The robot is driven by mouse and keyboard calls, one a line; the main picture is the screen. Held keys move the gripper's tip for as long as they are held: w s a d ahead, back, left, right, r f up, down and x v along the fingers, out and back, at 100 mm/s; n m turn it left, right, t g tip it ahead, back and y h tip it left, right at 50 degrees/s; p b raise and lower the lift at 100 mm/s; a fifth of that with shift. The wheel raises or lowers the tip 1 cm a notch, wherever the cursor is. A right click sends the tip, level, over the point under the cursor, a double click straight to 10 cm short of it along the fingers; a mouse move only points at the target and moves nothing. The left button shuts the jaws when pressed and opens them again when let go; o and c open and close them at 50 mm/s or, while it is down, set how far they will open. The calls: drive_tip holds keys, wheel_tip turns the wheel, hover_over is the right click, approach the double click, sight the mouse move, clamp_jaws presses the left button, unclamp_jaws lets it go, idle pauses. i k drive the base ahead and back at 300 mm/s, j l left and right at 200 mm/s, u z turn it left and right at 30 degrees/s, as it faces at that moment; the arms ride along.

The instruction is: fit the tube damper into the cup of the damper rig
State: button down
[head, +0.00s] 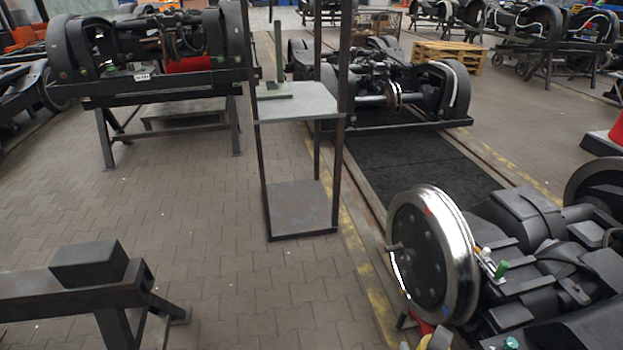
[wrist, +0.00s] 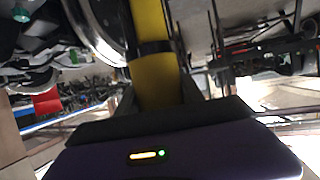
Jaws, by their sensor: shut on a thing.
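The tube damper (wrist: 150,25) is a yellow cylinder with a dark band, seen in the wrist view. My gripper (wrist: 157,92) is shut on it, with a dark finger on either side; the damper runs from between the fingers to the top edge. Its far end is out of frame. In the head view, a tall dark frame with a grey shelf (head: 315,104) looks like the damper rig. A grey-green upright on a flat foot (head: 274,90) stands on the shelf. I cannot make out a cup. My gripper is not clearly visible in the head view.
A large wheelset (head: 420,262) with machinery fills the lower right. A bogie on a stand (head: 160,90) is at the upper left. A dark trestle with a block (head: 88,264) is at the lower left. The paved floor (head: 215,240) between them is clear.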

sight(275, 90)
drive_tip(key=i+u, duration=0.3)
drive_tip(key=i, duration=0.25)
drive_tip(key=i+l+u, duration=0.1)
drive_tip(key=i+u, duration=0.2)
drive_tip(key=i, duration=0.3)
drive_tip(key=i+j, duration=0.1)
drive_tip(key=i, duration=1.05)
drive_tip(key=i+l+z, duration=0.1)
drive_tip(key=i, duration=0.85)
